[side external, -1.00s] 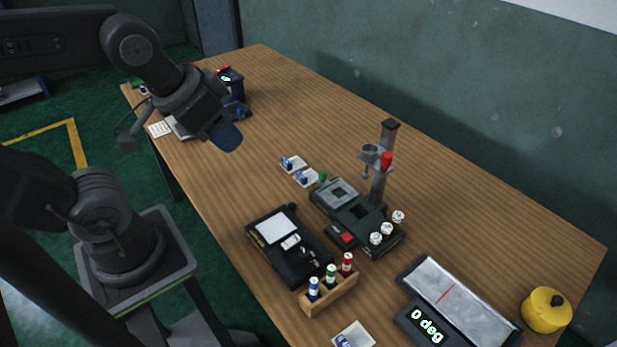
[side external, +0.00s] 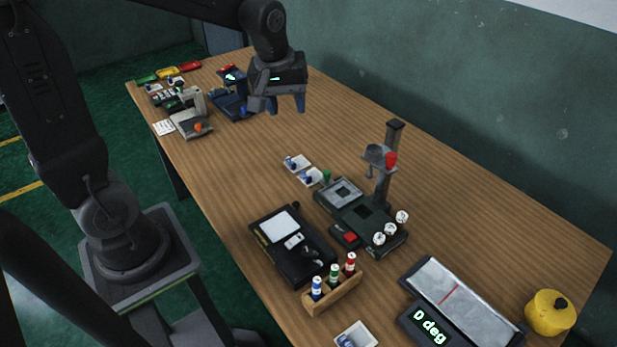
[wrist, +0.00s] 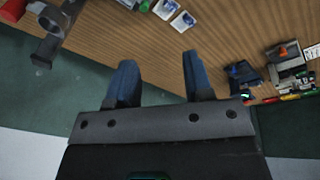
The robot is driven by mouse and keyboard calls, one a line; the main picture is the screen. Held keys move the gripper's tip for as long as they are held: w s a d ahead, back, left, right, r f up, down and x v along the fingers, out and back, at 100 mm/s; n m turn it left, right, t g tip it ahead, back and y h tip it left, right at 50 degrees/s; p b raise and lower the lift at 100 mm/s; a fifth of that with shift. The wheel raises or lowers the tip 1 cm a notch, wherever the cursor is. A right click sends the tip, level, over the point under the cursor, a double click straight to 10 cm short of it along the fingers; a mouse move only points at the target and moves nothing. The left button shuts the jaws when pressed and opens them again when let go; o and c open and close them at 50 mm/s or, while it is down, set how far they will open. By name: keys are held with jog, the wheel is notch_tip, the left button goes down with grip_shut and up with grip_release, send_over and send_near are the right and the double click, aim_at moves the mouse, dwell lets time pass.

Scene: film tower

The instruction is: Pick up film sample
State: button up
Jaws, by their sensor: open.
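Two small white cards with blue pieces on them, the first (side external: 298,162) and the second (side external: 311,177), lie on the table; they may be the film samples, but the pieces are too small to tell. In the wrist view they show at the top, the first (wrist: 183,21) and the second (wrist: 165,8). A similar white tray (side external: 357,333) lies at the front edge. My gripper (side external: 286,106) is open and empty, high over the table behind the two cards. Its blue fingers (wrist: 158,62) are apart in the wrist view, with bare table beyond them.
A dark instrument with an upright post (side external: 384,165) stands right of the cards. A black case (side external: 290,250), a wooden bottle rack (side external: 333,290), a digital angle display (side external: 430,328) and a yellow pot (side external: 550,312) are nearer. Other devices (side external: 190,122) stand far left. The right-rear table is clear.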

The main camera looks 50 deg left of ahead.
jog(key=w+a+f+n+g, duration=0.1)
jog(key=w+a+f+n, duration=0.25)
jog(key=w+f, duration=0.2)
jog(key=n+g, duration=0.2)
jog(key=n, duration=0.3)
send_over(302, 171)
notch_tip(302, 171, down, 9)
jog(key=f, duration=0.5)
jog(key=a+f, duration=0.1)
jog(key=f, duration=0.2)
jog(key=shift+s+f, duration=0.2)
jog(key=shift+s, duration=0.05)
jog(key=shift+w+d+f, duration=0.1)
jog(key=shift+d+f, duration=0.1)
jog(key=shift+f, duration=0.8)
jog(key=shift+w+d+f, duration=0.1)
jog(key=shift+d+f, duration=0.05)
jog(key=shift+f, duration=0.85)
jog(key=shift+w+d+f, duration=0.1)
jog(key=shift+d+f, duration=0.1)
jog(key=shift+f, duration=0.8)
grip_shut()
